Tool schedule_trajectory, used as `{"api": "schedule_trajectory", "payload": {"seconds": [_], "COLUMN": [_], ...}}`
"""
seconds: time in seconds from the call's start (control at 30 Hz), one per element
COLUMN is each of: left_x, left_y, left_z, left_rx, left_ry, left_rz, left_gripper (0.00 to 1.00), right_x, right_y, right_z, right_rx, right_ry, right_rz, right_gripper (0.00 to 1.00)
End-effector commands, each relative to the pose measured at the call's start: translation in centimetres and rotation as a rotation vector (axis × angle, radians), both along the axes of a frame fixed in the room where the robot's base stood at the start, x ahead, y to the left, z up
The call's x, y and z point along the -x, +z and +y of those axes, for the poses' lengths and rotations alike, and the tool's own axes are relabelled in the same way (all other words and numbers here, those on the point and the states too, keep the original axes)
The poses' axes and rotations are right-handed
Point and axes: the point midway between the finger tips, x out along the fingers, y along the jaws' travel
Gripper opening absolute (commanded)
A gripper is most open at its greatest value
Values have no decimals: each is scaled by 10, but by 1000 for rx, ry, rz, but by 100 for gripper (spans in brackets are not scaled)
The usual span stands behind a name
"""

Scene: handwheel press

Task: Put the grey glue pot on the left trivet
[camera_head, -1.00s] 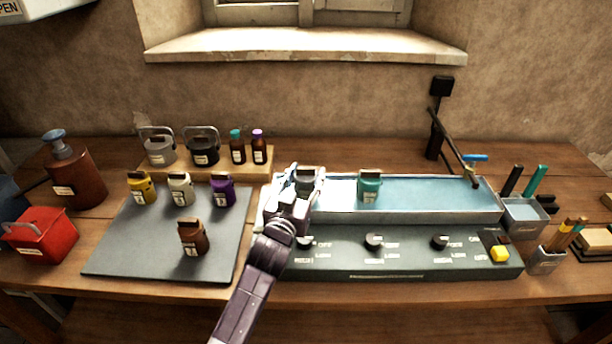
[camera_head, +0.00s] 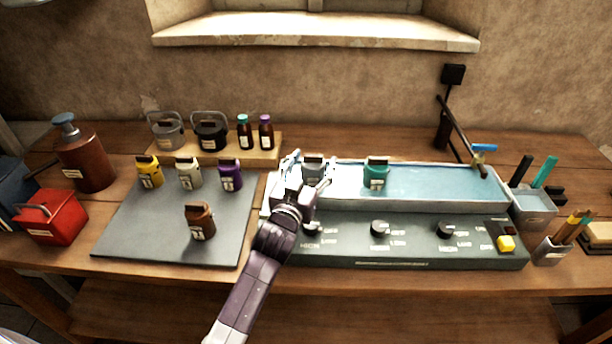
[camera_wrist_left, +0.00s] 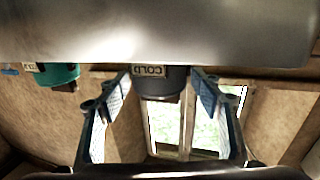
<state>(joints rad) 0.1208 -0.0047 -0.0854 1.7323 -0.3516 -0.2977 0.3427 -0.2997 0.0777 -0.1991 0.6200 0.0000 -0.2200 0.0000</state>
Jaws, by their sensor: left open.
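The grey glue pot (camera_head: 313,165) stands at the left end of the blue water bath (camera_head: 440,185). My left gripper (camera_head: 311,178) is open at the pot, with its fingers on either side. In the left wrist view the grey pot (camera_wrist_left: 160,82), with a label reading COLD, shows between the two open fingers (camera_wrist_left: 160,100). I cannot tell whether the fingers touch it. The gripper hides the pot's lower part in the head view. I cannot make out a trivet for certain. My right gripper is not in view.
A teal pot (camera_head: 376,173) is right of the grey one. A dark mat (camera_head: 135,235) holds yellow, white, purple and brown pots, with bare room at its front. Behind it, a wooden board (camera_head: 225,152) carries two handled pots and two bottles. A knobbed panel (camera_head: 410,245) fronts the bath.

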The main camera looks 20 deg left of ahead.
Motion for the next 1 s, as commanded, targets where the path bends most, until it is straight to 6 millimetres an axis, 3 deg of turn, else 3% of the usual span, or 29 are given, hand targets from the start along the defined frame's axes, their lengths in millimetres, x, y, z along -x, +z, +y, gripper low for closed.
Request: {"api": "schedule_trajectory", "payload": {"seconds": [0.6, 1.0], "left_x": [103, 116], "left_y": [-4, -2], "left_z": [-2, -2], "left_rx": [1, 0], "left_ry": [0, 0], "left_rz": [5, 3], "left_gripper": [60, 60], "right_x": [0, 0], "right_y": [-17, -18], "right_z": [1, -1], "right_rx": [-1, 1], "right_ry": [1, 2], "right_rz": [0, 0], "right_gripper": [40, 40]}}
